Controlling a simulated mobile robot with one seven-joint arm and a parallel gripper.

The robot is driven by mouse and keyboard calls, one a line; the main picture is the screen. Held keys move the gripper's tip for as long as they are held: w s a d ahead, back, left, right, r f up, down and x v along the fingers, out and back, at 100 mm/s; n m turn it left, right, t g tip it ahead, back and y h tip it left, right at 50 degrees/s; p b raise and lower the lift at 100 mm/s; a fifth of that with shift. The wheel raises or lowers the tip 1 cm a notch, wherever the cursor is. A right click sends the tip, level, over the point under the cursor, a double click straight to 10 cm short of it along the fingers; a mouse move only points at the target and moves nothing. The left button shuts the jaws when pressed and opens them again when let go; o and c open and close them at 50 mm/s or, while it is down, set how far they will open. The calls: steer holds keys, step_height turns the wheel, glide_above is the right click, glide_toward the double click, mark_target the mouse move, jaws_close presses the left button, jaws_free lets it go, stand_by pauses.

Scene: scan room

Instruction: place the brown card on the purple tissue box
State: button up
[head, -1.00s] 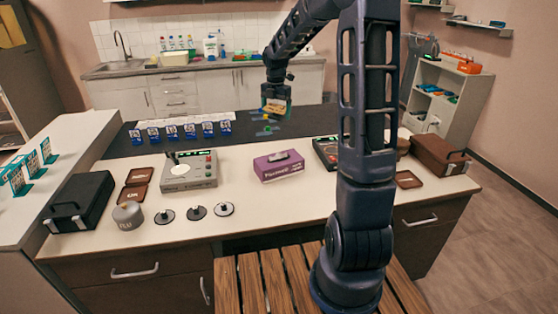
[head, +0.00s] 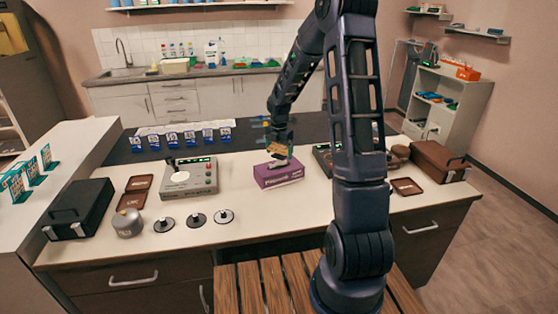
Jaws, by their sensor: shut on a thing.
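The purple tissue box (head: 278,180) stands on the white counter near its middle, upright, with lettering on its front. My gripper (head: 281,149) is just above the box's top, pointing down. It is shut on the brown card (head: 275,149), which shows as a small tan-brown patch at the fingers. The card appears tilted. I cannot tell whether it touches the box. The fingers and card partly hide the top of the box.
A grey device (head: 188,178) with a lever stands left of the box. A dark device (head: 323,156) is close on the right, partly behind my arm. Several blue-and-white cards stand on the dark strip behind. The counter in front of the box is clear.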

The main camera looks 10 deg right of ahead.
mark_target(279, 155)
steer(key=shift+f, duration=2.3)
steer(key=shift+f, duration=0.1)
steer(key=o, duration=0.8)
steer(key=shift+c, duration=0.2)
